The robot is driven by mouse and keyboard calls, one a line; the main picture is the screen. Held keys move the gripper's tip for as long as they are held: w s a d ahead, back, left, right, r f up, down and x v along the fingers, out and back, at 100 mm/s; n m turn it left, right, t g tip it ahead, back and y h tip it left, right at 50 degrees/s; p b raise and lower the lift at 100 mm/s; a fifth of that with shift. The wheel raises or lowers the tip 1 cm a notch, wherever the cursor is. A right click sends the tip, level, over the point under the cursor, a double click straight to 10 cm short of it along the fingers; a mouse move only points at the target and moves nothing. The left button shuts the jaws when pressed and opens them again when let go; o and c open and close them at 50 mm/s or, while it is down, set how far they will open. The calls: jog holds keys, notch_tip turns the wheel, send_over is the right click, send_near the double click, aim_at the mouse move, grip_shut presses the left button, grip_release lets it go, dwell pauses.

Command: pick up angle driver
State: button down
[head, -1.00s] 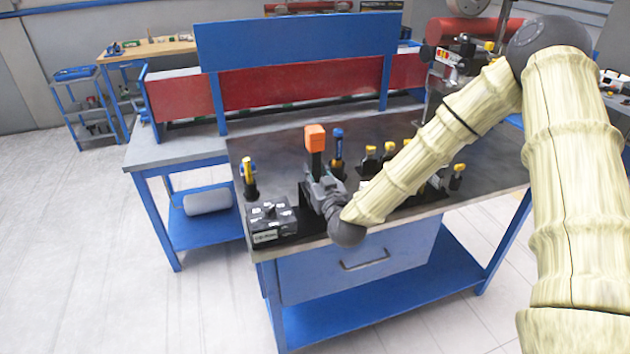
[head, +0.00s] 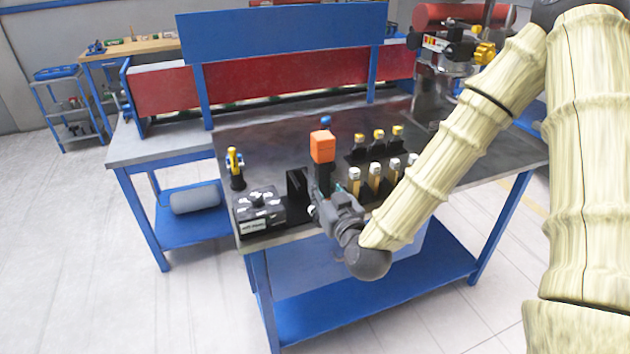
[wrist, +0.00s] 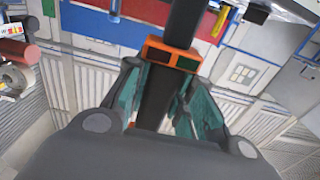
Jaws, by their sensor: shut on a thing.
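The angle driver is most likely the upright tool with an orange block (head: 322,146) on a dark body; its orange part and black shaft also show in the wrist view (wrist: 172,54). My gripper (head: 327,205) is at the front edge of the bench in the head view, shut on this tool's dark body. In the wrist view its green-lined fingers (wrist: 168,95) stand on both sides of the black body, below the orange part. The tool's lower end is hidden by my gripper in the head view.
A black box with several knobs (head: 259,209) and a black upright plate (head: 298,196) stand left of my gripper. A yellow-topped tool (head: 235,167) stands behind the box. The back left of the benchtop (head: 265,145) is clear.

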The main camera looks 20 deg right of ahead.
aim_at(325, 191)
jog(key=shift+s+r+p, duration=0.25)
jog(key=shift+s+p, duration=0.25)
jog(key=shift+s, duration=0.6)
jog(key=shift+s+p, duration=0.2)
jog(key=shift+p, duration=0.5)
jog(key=shift+s+p, duration=0.1)
jog(key=shift+p, duration=0.25)
jog(key=shift+s+p, duration=0.35)
jog(key=shift+p, duration=0.4)
jog(key=shift+s+f+p, duration=0.1)
jog(key=shift+s+p, duration=0.35)
jog(key=shift+p, duration=0.35)
jog(key=c, duration=1.8)
grip_release()
grip_shut()
